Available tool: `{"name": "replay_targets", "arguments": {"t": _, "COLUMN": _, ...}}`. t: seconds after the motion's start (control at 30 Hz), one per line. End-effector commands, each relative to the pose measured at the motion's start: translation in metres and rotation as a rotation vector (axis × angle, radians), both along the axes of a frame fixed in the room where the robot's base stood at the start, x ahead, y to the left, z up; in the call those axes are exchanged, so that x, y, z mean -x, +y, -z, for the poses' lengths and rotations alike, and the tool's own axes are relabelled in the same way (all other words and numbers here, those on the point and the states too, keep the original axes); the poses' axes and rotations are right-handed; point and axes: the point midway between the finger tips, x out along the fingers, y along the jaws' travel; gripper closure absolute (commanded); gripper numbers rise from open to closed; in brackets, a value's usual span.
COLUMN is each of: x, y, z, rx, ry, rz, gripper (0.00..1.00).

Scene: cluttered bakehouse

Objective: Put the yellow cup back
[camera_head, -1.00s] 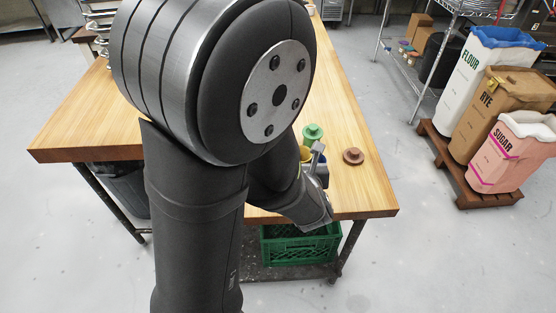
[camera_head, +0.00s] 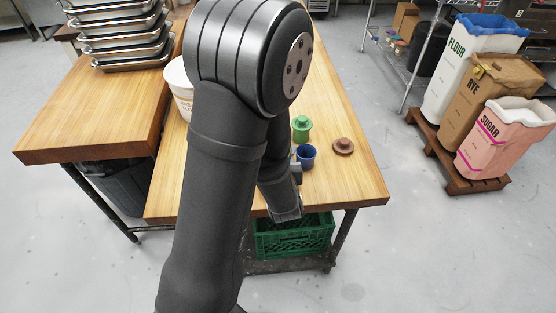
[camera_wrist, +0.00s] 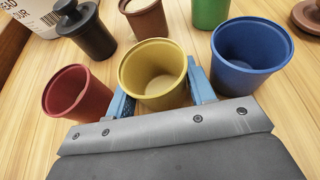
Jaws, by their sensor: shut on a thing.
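The yellow cup (camera_wrist: 155,75) stands open side up between the two blue fingers of my gripper (camera_wrist: 160,88) in the wrist view. My gripper is shut on it; whether its base touches the table I cannot tell. A red cup (camera_wrist: 76,93) is close on its left and a blue cup (camera_wrist: 249,58) close on its right. A brown cup (camera_wrist: 146,19) is behind it. In the head view my arm hides the yellow cup, while the blue cup (camera_head: 306,155) shows just right of my arm.
A black knobbed object (camera_wrist: 86,32) stands behind the red cup. A white tub (camera_head: 180,85) and stacked metal trays (camera_head: 120,35) lie to the left. A green crate (camera_head: 292,238) is below.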

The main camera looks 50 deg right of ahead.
Motion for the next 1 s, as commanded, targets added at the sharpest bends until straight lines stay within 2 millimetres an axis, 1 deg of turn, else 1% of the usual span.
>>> {"name": "replay_targets", "arguments": {"t": 0.27, "x": 0.000, "y": 0.000, "z": 0.003, "rx": 0.000, "ry": 0.000, "rz": 0.000, "gripper": 0.74}}
{"name": "replay_targets", "arguments": {"t": 0.3, "x": 0.000, "y": 0.000, "z": 0.003, "rx": 0.001, "ry": 0.001, "rz": 0.000, "gripper": 0.49}}
{"name": "replay_targets", "arguments": {"t": 0.33, "x": 0.000, "y": 0.000, "z": 0.003, "rx": 0.001, "ry": 0.001, "rz": 0.000, "gripper": 0.43}}
{"name": "replay_targets", "arguments": {"t": 0.37, "x": 0.000, "y": 0.000, "z": 0.003, "rx": 0.001, "ry": 0.001, "rz": 0.000, "gripper": 0.42}}
{"name": "replay_targets", "arguments": {"t": 0.63, "x": 0.000, "y": 0.000, "z": 0.003, "rx": 0.001, "ry": 0.001, "rz": 0.000, "gripper": 0.42}}
{"name": "replay_targets", "arguments": {"t": 0.77, "x": 0.001, "y": 0.001, "z": -0.002, "rx": 0.001, "ry": 0.000, "rz": 0.001, "gripper": 0.42}}
{"name": "replay_targets", "arguments": {"t": 0.87, "x": 0.013, "y": 0.011, "z": -0.008, "rx": 0.001, "ry": 0.000, "rz": 0.004, "gripper": 0.42}}
{"name": "replay_targets", "arguments": {"t": 1.0, "x": 0.032, "y": 0.031, "z": -0.020, "rx": 0.002, "ry": 0.001, "rz": 0.005, "gripper": 0.42}}
